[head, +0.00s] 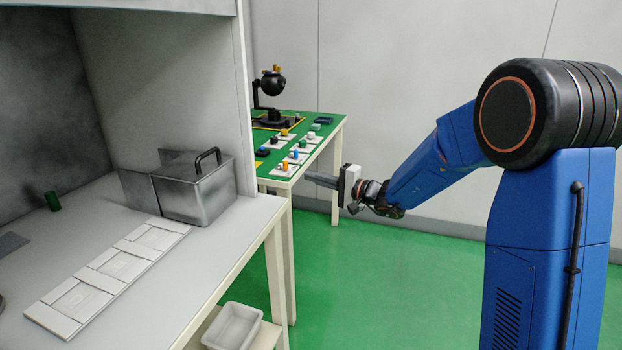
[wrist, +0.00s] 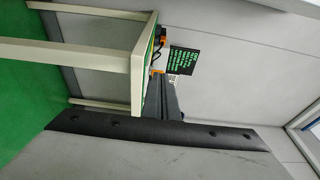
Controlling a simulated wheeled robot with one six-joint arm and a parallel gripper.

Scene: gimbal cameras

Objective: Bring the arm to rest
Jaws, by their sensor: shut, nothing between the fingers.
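My blue arm reaches out from the right in the head view, with its elbow bent. My gripper (head: 309,178) is at its far end, pointing left. The fingers are together with nothing between them. In the head view they are in front of the legs and near edge of the green-topped table (head: 303,151). In the wrist view the gripper (wrist: 154,78) shows as dark fingers side by side, next to the pale table frame (wrist: 137,75). I cannot tell whether they touch the table.
A grey workbench (head: 214,240) on the left holds a metal box (head: 195,190) and a pale three-part plate (head: 110,270). A white bin (head: 232,325) sits below. Small coloured parts and a black ball-shaped device (head: 272,83) stand on the green table. Green floor (head: 400,290) is open.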

